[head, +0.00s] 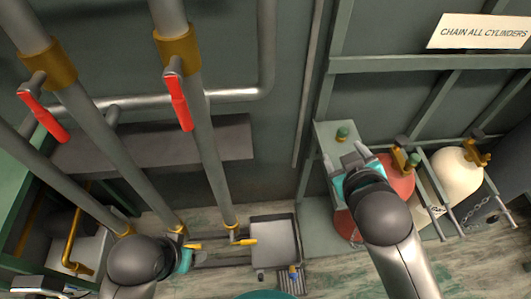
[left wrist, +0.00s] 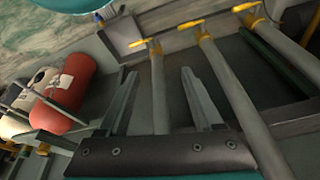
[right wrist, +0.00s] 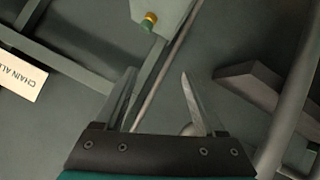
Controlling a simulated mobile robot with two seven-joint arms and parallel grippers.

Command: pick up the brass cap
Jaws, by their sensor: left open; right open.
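A small brass cap with a green top (head: 342,133) sits on a grey-green shelf (head: 330,131) on the wall, right of centre in the head view. In the right wrist view the cap (right wrist: 149,20) shows near the top edge, beyond the fingertips. My right gripper (head: 344,154) is open and empty, just on the near side of the cap and apart from it. My left gripper (left wrist: 159,72) is open. A grey pipe shows between its fingers in the left wrist view; I cannot tell how far beyond them it is.
A red cylinder (head: 399,183) and a cream cylinder (head: 455,183) with brass valves stand behind rails at right. Pipes with red levers (head: 179,103) and yellow handles rise at left. A grey tray (head: 274,243) sits low in the middle.

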